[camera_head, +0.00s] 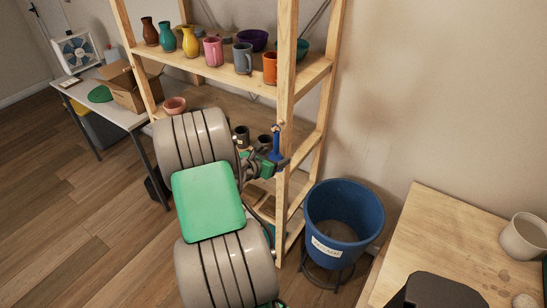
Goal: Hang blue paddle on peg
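The blue paddle (276,145) is upright against the front post of the wooden shelf, narrow at the top and wider below. A small pale peg-like end (278,127) shows on the post at the top of the paddle. I cannot tell whether the paddle hangs on it. My gripper (279,163) is at the paddle's lower part, its dark fingers at or touching the blue. The fingers are small and partly hidden by my arm, so I cannot tell whether they are closed on it.
The wooden shelf (310,70) holds several vases and mugs on its upper board. A blue bucket (343,218) stands right of the shelf. A wooden table (450,245) is at right, a white table (115,112) at left.

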